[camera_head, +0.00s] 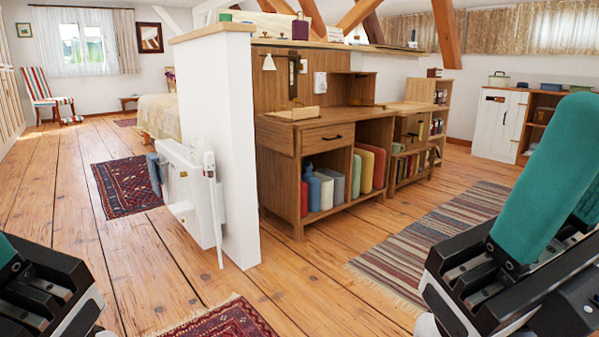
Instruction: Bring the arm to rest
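My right gripper (548,185) shows large at the lower right, with a black body and teal fingers pointing up. One teal finger is in plain view; only a sliver of a second shows behind it at the right edge, so the gap between them is unclear. I see nothing held in the visible part. My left gripper (8,252) is at the lower left corner, mostly cut off by the frame. Only its black body and a bit of teal show. Both are in front of the floor, with no visible contact with furniture.
A white partition wall (215,100) with a radiator (185,190) stands ahead. Right of it is a wooden desk (335,130) with books and bottles below. A striped rug (425,240) and red rugs (125,185) lie on the plank floor (60,215). Open floor runs along the left.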

